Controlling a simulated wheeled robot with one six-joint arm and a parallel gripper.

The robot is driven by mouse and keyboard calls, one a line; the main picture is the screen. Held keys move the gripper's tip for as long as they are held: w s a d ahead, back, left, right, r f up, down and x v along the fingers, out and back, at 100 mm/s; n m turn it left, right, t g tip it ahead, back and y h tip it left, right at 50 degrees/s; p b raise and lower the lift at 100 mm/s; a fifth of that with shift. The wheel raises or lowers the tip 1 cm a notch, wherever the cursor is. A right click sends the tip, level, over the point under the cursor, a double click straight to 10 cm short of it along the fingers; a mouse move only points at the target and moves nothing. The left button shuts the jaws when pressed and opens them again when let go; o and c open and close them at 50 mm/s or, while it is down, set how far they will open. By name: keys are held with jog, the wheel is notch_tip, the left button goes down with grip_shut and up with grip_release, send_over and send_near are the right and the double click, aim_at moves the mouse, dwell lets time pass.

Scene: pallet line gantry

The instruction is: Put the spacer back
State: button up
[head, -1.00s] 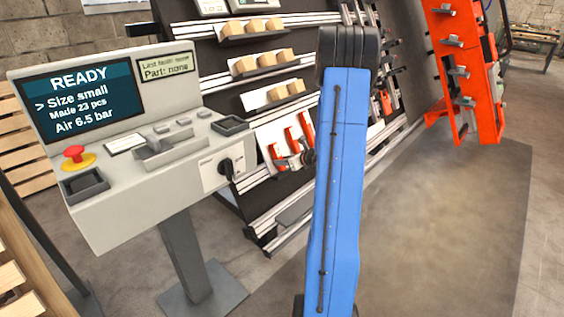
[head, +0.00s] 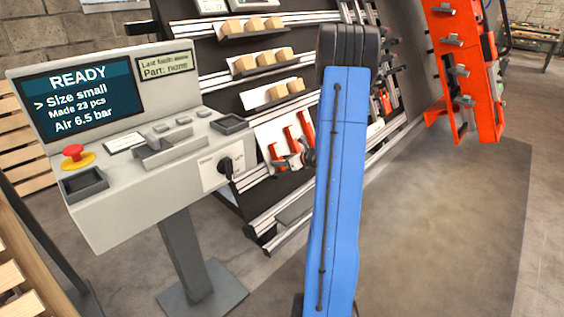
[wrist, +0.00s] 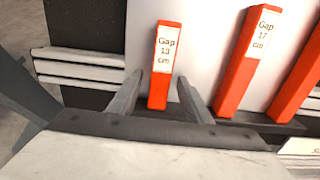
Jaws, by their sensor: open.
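An orange spacer labelled "Gap 13 cm" (wrist: 158,88) stands upright on a dark ledge against a pale back panel in the wrist view. My gripper (wrist: 160,92) is open, with one finger on each side of this spacer and visible room between fingers and spacer. A longer orange spacer labelled "Gap 17 cm" (wrist: 242,75) stands to its right. A third orange spacer (wrist: 303,75) is cut off by the right edge. In the head view the spacers (head: 290,139) show small on the rack, with my gripper (head: 292,162) in front of them, partly hidden by my blue arm.
A control console (head: 130,190) stands left, its screen (head: 82,102) reading READY, Size small. The rack (head: 220,75) has shelves of wooden blocks (head: 262,60) above the spacers. An orange frame (head: 465,70) stands at the far right. The floor mat (head: 440,230) to the right is clear.

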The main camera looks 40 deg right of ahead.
jog(key=v, duration=1.7)
jog(key=shift+s+r, duration=0.1)
